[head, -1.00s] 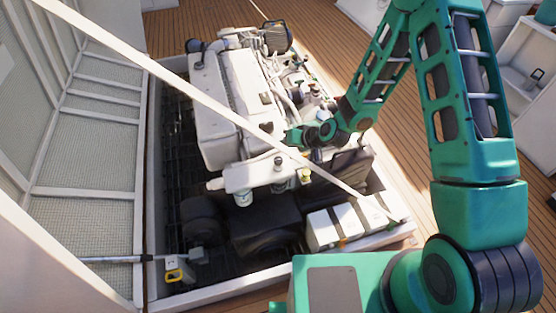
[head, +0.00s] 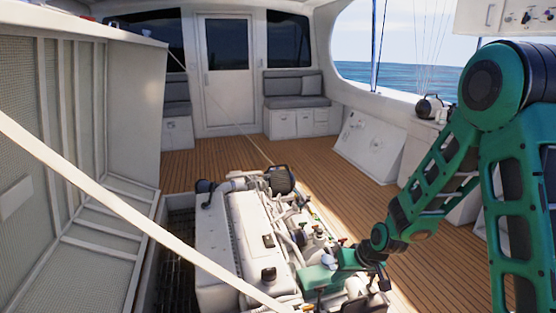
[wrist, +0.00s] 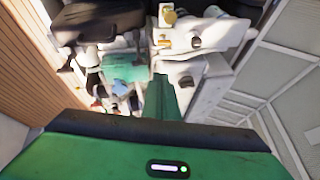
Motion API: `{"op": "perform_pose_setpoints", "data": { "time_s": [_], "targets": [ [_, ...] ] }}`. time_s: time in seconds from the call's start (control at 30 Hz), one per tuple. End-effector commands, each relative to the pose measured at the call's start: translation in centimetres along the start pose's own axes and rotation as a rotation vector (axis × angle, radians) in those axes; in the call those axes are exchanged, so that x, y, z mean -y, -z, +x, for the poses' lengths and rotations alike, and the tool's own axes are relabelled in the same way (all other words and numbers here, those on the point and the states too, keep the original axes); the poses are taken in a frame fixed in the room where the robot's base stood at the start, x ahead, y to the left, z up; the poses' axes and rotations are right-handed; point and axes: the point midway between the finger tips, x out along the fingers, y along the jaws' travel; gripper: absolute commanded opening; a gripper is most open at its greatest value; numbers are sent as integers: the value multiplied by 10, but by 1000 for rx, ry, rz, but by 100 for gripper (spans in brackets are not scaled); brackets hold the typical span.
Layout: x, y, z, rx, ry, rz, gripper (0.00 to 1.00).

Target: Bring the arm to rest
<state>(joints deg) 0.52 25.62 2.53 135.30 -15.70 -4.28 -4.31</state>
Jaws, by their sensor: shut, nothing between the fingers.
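My green arm (head: 440,180) comes down from the right side of the head view and bends at a dark-banded elbow at the top. My gripper (head: 318,278) is low over the right side of the white engine (head: 225,235). It is shut and empty. Whether it touches the engine cannot be told. In the wrist view my gripper (wrist: 163,90) points towards engine parts, with a gold-coloured cap (wrist: 168,17) beyond it. The fingertips are small and partly lost among the engine parts in the head view.
The raised hatch (head: 95,150) stands on the left. A pale diagonal bar (head: 130,210) crosses in front of the engine. The wooden deck (head: 215,160) is clear behind the engine, towards a white door (head: 228,75) and a grey seat (head: 295,88).

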Motion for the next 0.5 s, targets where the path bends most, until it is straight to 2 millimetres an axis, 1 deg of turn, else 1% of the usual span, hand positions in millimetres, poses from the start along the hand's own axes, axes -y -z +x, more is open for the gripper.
{"op": "perform_pose_setpoints", "data": {
  "time_s": [0.03,0.17,0.2,0.27,0.3,0.37,0.4,0.47,0.5],
  "targets": [
    [-14,0,-22,7,-35,9,0],
    [-46,-12,-72,51,-119,47,0],
    [-54,-17,-88,66,-143,62,0],
    [-68,-26,-111,86,-179,88,0],
    [-75,-32,-127,98,-202,107,0],
    [-86,-43,-151,118,-234,139,0],
    [-92,-51,-167,131,-254,162,0],
    [-101,-64,-190,150,-283,199,0],
    [-106,-74,-205,162,-299,226,0]
  ]
}}
